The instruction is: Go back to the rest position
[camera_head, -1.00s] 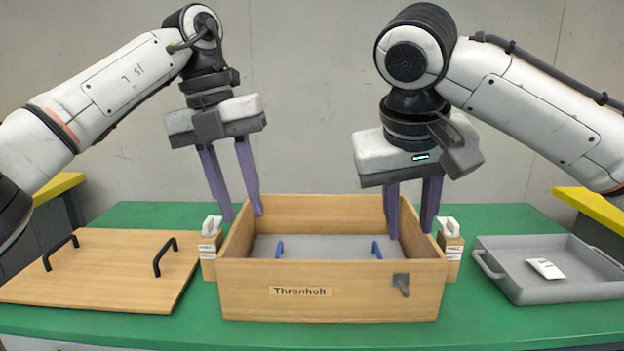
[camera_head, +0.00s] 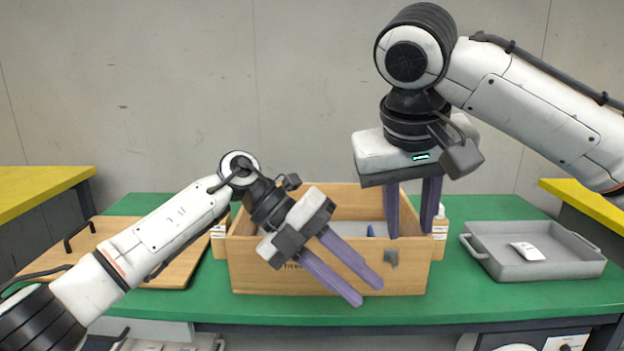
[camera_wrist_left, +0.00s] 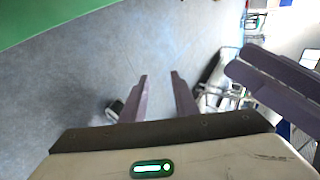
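My left gripper (camera_head: 368,294) is tilted down to the right in front of the wooden box (camera_head: 410,276) in the head view. Its purple fingers are apart with nothing between them; the left wrist view also shows them apart (camera_wrist_left: 160,95) over grey floor. My right gripper (camera_head: 410,232) points straight down, its fingers apart, over the right part of the box in the picture. No object shows between them. My left gripper hides much of the box front and part of its label.
A wooden board (camera_head: 110,232) with black handles lies left on the green table (camera_head: 480,300). A grey tray (camera_head: 490,268) holding a small white item (camera_head: 527,251) is at the right. Small bottles (camera_head: 439,235) stand beside the box. Yellow surfaces (camera_head: 40,188) flank the table.

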